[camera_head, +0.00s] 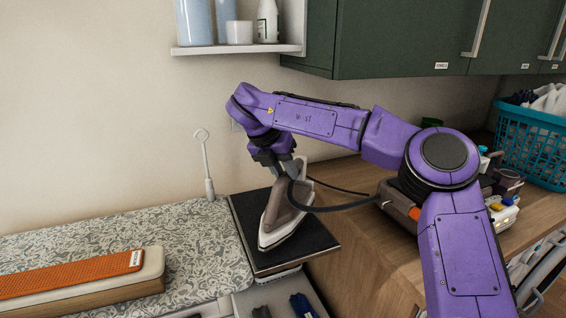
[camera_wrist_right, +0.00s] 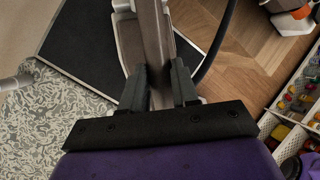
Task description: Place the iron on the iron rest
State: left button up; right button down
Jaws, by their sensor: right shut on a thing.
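The iron (camera_head: 285,215), grey-brown with a pale soleplate, is at the iron rest (camera_head: 277,259), a dark square pad at the end of the patterned ironing board. Its tip points toward the front of the rest; I cannot tell whether it touches the pad. My right gripper (camera_head: 275,160) is shut on the iron's handle from above. In the right wrist view the fingers (camera_wrist_right: 160,88) close on both sides of the iron (camera_wrist_right: 145,40), with the dark rest (camera_wrist_right: 80,45) below. My left gripper is not in view.
The patterned ironing board (camera_head: 205,245) holds an orange-topped pad (camera_head: 80,273) at left. A thin white stand (camera_head: 206,165) rises behind. A wooden counter (camera_head: 350,225) lies right, with a blue basket (camera_head: 530,145). A shelf (camera_head: 235,50) and green cabinets (camera_head: 400,38) hang above.

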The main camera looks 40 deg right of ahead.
jog(key=shift+w+d+f, duration=0.1)
jog(key=shift+w+f, duration=0.05)
notch_tip(320, 180, down, 4)
jog(key=shift+w+d+r, duration=0.1)
jog(key=shift+r, duration=0.15)
jog(key=c, duration=0.8)
grip_release()
jog(key=shift+c, duration=0.2)
jog(key=v, duration=1.2)
